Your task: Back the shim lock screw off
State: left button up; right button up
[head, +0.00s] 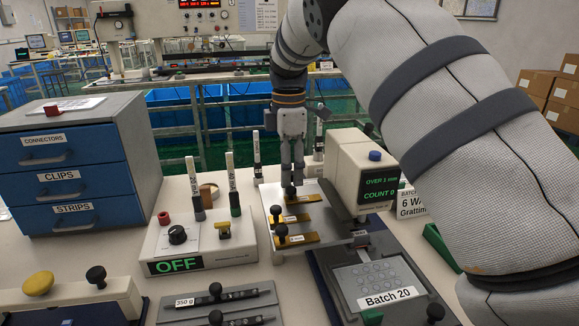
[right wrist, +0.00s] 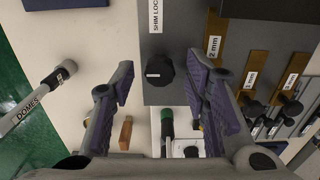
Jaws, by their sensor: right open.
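The shim lock screw is a black knob (right wrist: 159,70) on a grey plate in the right wrist view, beside a label reading SHIM LOC (right wrist: 155,16). My right gripper (right wrist: 158,85) is open, with one purple-padded finger on each side of the knob in that view. I cannot tell whether either finger touches it. Brass shims (head: 297,240) with black knobs lie on that plate. My left gripper is not in view.
Upright markers, one with a green end (head: 235,205), stand left of the plate near a box reading OFF (head: 175,265). A gauge reading COUNT 0 (head: 378,188) stands close on the right. A blue drawer cabinet (head: 70,165) is at the left.

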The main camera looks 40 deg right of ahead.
jog(key=shift+c, duration=0.4)
grip_shut()
jog(key=shift+n, duration=0.3)
